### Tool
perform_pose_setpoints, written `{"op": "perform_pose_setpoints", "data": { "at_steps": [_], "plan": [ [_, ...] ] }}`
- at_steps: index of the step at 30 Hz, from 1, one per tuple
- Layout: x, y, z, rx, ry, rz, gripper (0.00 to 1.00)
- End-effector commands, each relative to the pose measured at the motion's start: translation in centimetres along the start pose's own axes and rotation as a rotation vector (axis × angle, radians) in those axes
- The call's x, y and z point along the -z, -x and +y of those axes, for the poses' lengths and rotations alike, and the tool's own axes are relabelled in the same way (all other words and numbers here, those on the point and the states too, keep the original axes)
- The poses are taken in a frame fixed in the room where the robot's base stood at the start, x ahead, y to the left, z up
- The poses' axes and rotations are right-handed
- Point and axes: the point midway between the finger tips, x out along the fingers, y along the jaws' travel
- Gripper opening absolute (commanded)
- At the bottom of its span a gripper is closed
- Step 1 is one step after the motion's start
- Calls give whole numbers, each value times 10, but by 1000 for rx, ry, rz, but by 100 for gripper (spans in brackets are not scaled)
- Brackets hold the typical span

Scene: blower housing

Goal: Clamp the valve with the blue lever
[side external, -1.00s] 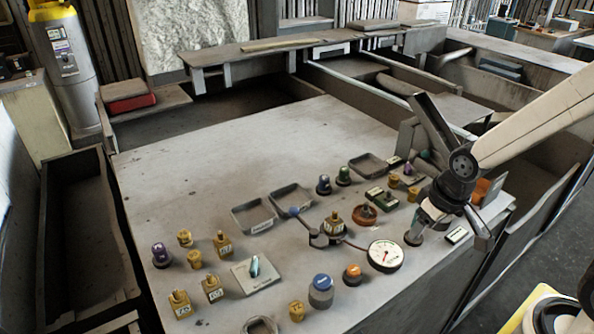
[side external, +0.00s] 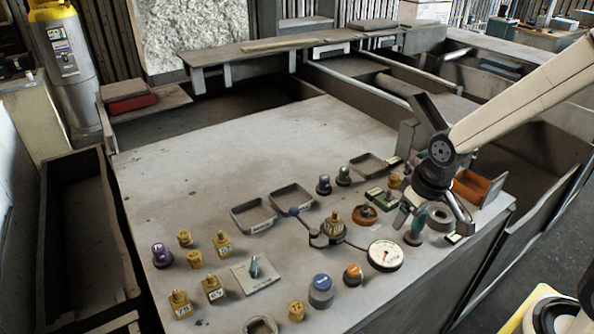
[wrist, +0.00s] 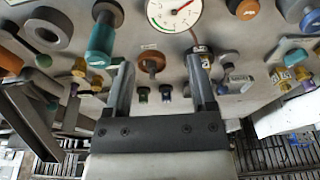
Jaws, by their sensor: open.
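The brass valve (side external: 334,222) stands upright in a dark clamp (side external: 319,239) on the bench. The clamp's dark lever ends in a blue ball knob (side external: 293,211), to the left of and behind the valve. A thin red line runs from the valve toward a round white gauge (side external: 385,255), whose dial also shows in the wrist view (wrist: 172,14). My gripper (side external: 434,226) is open and empty, right of the valve and above the bench's right part. In the wrist view my gripper's fingers (wrist: 160,62) are spread apart; the right finger partly hides the valve area.
A teal-handled part (side external: 418,219) stands close to my left finger; it also shows in the wrist view (wrist: 102,40). A rust-coloured ring part (side external: 364,214) stands between valve and gripper. Shallow trays (side external: 253,217), brass fittings and knobs surround the valve.

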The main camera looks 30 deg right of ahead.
Motion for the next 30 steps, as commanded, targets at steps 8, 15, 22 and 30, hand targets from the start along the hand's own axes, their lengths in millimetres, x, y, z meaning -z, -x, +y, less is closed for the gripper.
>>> {"op": "perform_pose_setpoints", "data": {
  "at_steps": [8,15,22,30],
  "plan": [
    [66,-6,-21,38,29,-56,72],
    [118,-14,-46,80,63,-108,72],
    [161,-24,-74,128,101,-157,72],
    [196,-34,-105,181,146,-207,72]
  ]
}}
